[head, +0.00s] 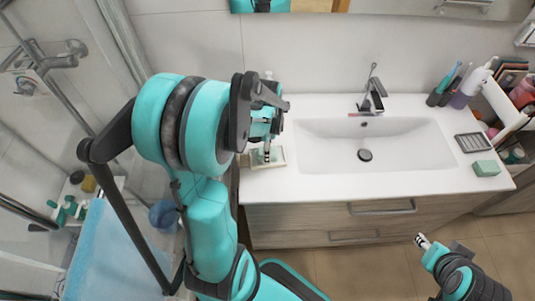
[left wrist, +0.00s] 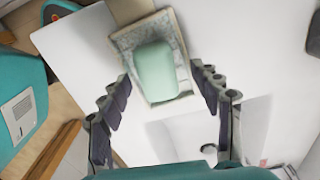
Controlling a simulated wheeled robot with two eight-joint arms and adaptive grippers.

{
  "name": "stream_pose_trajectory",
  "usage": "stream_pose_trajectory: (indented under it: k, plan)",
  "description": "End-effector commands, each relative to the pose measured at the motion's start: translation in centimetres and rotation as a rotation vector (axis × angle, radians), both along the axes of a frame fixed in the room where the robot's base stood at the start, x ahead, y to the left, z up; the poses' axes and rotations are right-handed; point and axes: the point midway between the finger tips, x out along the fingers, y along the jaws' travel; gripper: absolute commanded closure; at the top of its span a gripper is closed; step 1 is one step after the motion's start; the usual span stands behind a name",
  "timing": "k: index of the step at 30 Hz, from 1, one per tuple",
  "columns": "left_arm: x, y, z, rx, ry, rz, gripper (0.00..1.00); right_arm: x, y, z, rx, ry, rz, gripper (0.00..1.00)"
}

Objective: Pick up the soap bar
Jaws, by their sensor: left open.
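A pale green soap bar (left wrist: 155,72) lies on a patterned soap dish (left wrist: 128,42) in the left wrist view. My left gripper (left wrist: 161,78) is open, with one finger on each side of the bar and a gap to it on both sides. In the head view the dish (head: 281,157) sits at the left end of the white counter, and my left gripper (head: 267,152) is over it, hiding most of the soap. My right gripper (head: 423,241) is at the lower right, in front of the counter; its finger opening does not show clearly.
A white sink basin (head: 420,147) with a dark faucet (head: 373,97) is right of the dish. A green block (head: 487,168) and a dark slotted tray (head: 472,142) lie at the counter's right end. Bottles and a toothbrush cup (head: 436,97) stand behind them.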

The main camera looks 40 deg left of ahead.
Motion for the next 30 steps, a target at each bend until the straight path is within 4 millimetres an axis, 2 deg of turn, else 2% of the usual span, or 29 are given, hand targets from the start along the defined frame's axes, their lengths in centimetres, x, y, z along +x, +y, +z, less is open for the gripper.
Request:
stream_pose_trajectory:
  k: [2,8,20,23,28,30]
  plan:
    - [0.0,0.0,0.1,0.000,0.000,0.000,0.39,0.0,0.0,0.0,0.000,0.000,0.000,0.60]
    - [0.0,0.0,0.1,0.000,0.000,0.000,0.92,0.0,0.0,0.0,0.000,0.000,0.000,0.60]
    - [0.0,0.0,0.6,0.000,0.000,0.000,0.92,0.0,0.0,0.3,0.000,0.000,0.000,0.60]
    - [0.0,0.0,1.6,0.000,0.000,0.000,0.92,0.0,0.0,0.7,0.000,0.000,0.000,0.60]
    - [0.1,-0.1,4.9,0.000,0.000,-0.001,0.92,0.0,0.0,2.0,0.000,0.000,0.000,0.60]
    - [1.3,-1.6,5.6,0.000,0.000,-0.007,0.92,0.0,0.0,2.2,0.000,0.000,0.000,0.60]
